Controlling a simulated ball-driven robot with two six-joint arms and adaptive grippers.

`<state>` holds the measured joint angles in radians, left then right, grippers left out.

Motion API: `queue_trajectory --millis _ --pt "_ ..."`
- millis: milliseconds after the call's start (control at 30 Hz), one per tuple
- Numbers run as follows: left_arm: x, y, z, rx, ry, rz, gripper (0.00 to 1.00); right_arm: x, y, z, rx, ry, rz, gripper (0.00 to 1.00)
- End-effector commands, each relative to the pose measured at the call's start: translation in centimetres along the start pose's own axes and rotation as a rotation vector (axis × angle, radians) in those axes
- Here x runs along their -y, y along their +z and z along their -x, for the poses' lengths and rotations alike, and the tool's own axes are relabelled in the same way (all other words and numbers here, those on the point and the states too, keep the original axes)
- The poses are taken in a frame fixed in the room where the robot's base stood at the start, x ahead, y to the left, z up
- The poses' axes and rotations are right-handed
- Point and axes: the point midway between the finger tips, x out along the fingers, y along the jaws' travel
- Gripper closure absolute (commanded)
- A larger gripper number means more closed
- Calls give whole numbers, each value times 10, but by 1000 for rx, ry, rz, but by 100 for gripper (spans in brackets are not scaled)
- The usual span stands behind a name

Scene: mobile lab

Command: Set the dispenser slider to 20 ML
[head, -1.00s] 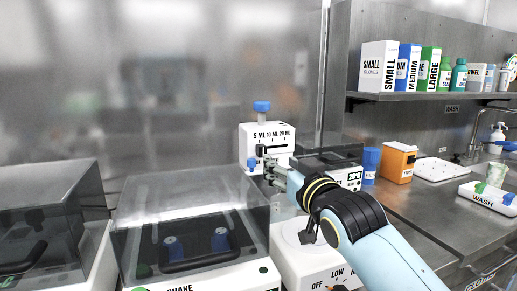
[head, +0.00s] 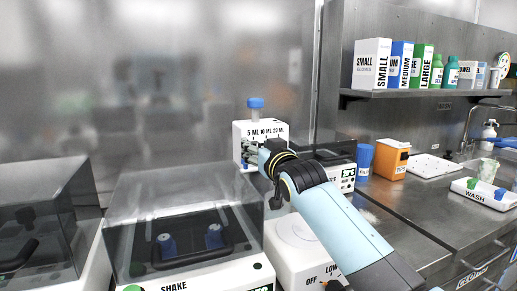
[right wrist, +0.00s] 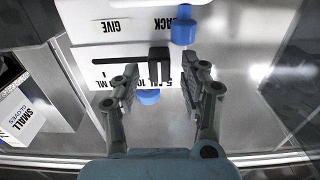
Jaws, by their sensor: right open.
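The white dispenser (head: 242,131) with a blue top cap (head: 255,103) stands on the counter, its front marked 5 ML, 10 ML and 20 ML. My right gripper (head: 249,152) is in front of its face and hides the slider there. In the right wrist view the dispenser (right wrist: 85,55) shows upside down. The black slider knob (right wrist: 160,65) sits at the right end of its dark slot, which is the 5 ML side. My right gripper (right wrist: 160,82) is open, its fingers on either side of the knob; I cannot tell whether they touch it. My left gripper is not in view.
A clear-lidded shaker (head: 185,199) stands left of the dispenser and a white machine with a dial (head: 296,240) in front. A small black-and-white device (head: 342,175), a blue cup (head: 364,160) and an orange box (head: 391,158) stand to the right.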

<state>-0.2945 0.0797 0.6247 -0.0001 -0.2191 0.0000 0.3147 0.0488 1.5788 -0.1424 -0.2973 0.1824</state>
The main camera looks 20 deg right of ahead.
Motion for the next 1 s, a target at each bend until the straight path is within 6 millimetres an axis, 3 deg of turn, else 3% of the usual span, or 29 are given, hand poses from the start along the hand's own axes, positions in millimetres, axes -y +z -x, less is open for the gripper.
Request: queue_trajectory --millis 33,367,733,1000 --pt "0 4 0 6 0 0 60 0 0 0 0 0 0 58" --pt "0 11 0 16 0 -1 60 0 0 0 0 0 0 100" --pt "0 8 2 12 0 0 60 -4 0 0 1 1 2 100" --pt "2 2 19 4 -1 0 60 -58 -2 0 4 2 5 100"
